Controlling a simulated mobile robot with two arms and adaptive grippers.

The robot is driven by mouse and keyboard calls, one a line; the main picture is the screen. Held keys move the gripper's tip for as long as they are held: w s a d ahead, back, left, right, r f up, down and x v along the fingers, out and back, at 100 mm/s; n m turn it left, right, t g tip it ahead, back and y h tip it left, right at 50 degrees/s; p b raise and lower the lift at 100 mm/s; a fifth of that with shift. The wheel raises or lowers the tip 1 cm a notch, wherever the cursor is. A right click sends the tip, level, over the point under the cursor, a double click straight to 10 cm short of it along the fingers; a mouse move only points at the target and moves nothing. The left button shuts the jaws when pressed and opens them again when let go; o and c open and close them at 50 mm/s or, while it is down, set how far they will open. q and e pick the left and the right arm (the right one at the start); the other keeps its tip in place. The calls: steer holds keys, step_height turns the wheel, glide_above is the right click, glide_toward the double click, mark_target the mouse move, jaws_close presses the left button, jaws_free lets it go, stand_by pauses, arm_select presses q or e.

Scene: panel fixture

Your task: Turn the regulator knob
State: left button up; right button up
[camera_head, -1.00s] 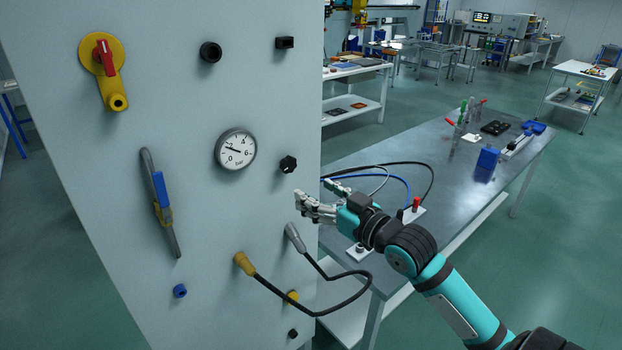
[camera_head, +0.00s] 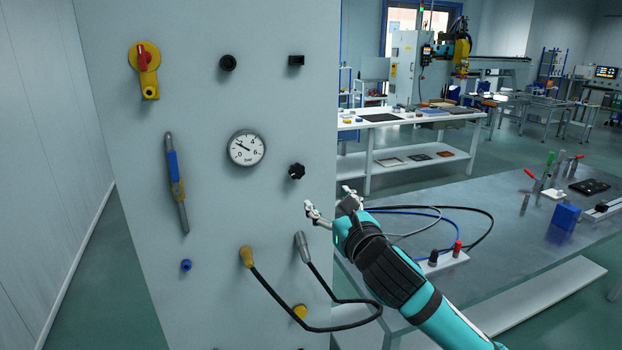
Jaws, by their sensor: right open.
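The regulator knob, a small black lobed knob (camera_head: 297,171), sticks out near the right edge of the grey panel (camera_head: 215,215), to the right of and a little below the round pressure gauge (camera_head: 246,148). The gauge is marked in bar, and its dark needle points up and to the left. My right gripper (camera_head: 328,206) is open and empty, below and to the right of the knob and apart from it. Its fingers point left towards the panel's right edge. My left gripper does not show.
A yellow switch with a red handle (camera_head: 143,62) and a blue-gripped lever (camera_head: 176,180) are on the panel's left. A black cable (camera_head: 335,327) loops from two plugs below the knob. A metal table (camera_head: 500,225) with cables and tools stands at the right.

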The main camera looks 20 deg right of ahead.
steer(key=p, duration=0.1)
glide_toward(298, 171)
arm_select(q)
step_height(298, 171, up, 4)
steer(key=p, duration=0.3)
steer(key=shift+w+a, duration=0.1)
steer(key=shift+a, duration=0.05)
arm_select(e)
steer(key=w, duration=0.9)
steer(key=shift+a, duration=0.15)
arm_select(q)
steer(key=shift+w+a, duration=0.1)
arm_select(e)
steer(key=c, duration=1.1)
